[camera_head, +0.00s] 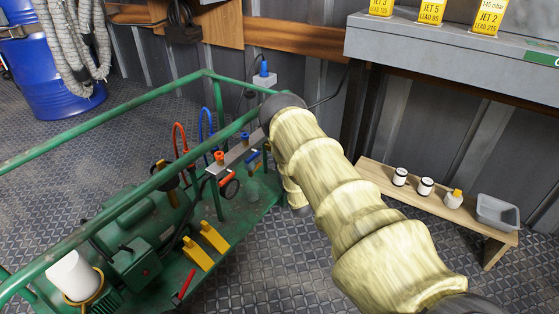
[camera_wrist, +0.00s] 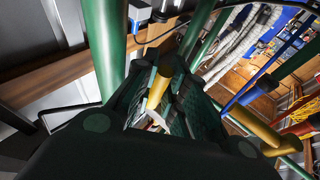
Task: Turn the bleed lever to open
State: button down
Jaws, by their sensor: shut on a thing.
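In the wrist view my gripper (camera_wrist: 166,78) has its dark fingers closed around a yellow bar (camera_wrist: 157,93), which looks like the bleed lever. Only a short part of the bar shows between the fingers, so I cannot tell how far it is turned. A pale piece (camera_wrist: 157,121) shows below it. In the head view my arm, in its pale ribbed cover, reaches over the right end of the green machine frame (camera_head: 120,210). My gripper and the held bar are hidden there behind the arm and frame.
Green rails and uprights (camera_wrist: 104,45) stand close around my gripper. Red (camera_head: 180,138) and blue (camera_head: 207,125) hoses rise left of my arm. Yellow pedals (camera_head: 197,254) sit on the machine's base. A wooden bench (camera_head: 440,205) with small containers stands right; patterned floor lies clear in front.

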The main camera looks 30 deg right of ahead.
jog(key=shift+d+f+n, duration=0.1)
jog(key=shift+d+n, duration=0.1)
jog(key=shift+n, duration=0.2)
jog(key=c, duration=1.7)
grip_release()
jog(key=v, duration=1.2)
jog(key=shift+d+f, duration=0.1)
jog(key=shift+d, duration=0.05)
